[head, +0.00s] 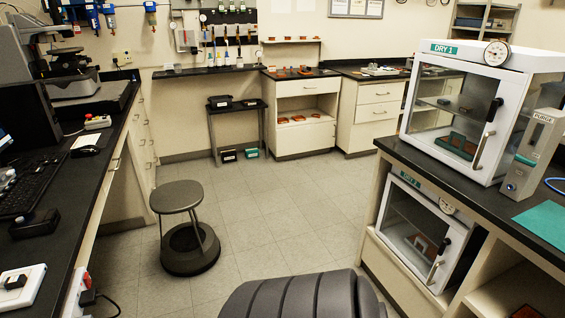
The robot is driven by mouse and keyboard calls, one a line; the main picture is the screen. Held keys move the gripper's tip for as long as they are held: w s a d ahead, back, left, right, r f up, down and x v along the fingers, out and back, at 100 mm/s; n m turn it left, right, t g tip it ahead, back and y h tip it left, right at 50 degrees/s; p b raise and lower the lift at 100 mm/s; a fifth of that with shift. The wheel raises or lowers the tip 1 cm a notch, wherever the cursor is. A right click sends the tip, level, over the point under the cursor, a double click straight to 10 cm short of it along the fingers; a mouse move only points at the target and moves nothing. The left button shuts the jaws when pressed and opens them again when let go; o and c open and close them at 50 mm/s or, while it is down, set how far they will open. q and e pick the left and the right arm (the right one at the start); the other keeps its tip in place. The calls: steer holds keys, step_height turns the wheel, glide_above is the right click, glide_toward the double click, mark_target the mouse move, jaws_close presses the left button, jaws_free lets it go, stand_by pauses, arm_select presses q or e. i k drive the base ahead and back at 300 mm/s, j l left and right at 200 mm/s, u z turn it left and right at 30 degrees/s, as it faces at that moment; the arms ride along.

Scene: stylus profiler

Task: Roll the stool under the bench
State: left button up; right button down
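A dark grey stool has a round-cornered seat (176,196), thin legs and a heavy round base (190,252). It stands upright on the open floor, just right of the left bench (98,172) and clear of its front edge. The back bench (205,71) has a black top along the far wall, with open space below part of it. Much of the space under the left bench is hidden by its top. Neither of my grippers is in view.
Drawer cabinets (300,112) stand at the back. On the right, a dry cabinet (480,105) sits on a black counter, with another (420,230) below. The tiled floor (275,220) between is clear.

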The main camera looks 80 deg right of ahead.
mark_target(188, 249)
steer(key=l+z, duration=0.15)
steer(key=z, duration=3.25)
steer(key=i+u, duration=0.2)
steer(key=i, duration=0.35)
steer(key=i+l+u, duration=0.2)
steer(key=i, duration=0.35)
steer(key=i+u, duration=0.25)
steer(key=i, duration=0.3)
steer(key=i+l+u, duration=0.2)
steer(key=i+l, duration=0.15)
steer(key=i, duration=0.15)
steer(key=i+j, duration=0.1)
steer(key=i, duration=0.55)
steer(key=i+j, duration=0.1)
steer(key=i, duration=0.55)
steer(key=i+l+z, duration=0.15)
steer(key=i+z, duration=0.2)
steer(key=i, duration=0.2)
steer(key=i+z, duration=0.35)
steer(key=i, duration=0.25)
steer(key=i+j+z, duration=0.1)
steer(key=i+z, duration=0.25)
steer(key=i, duration=0.2)
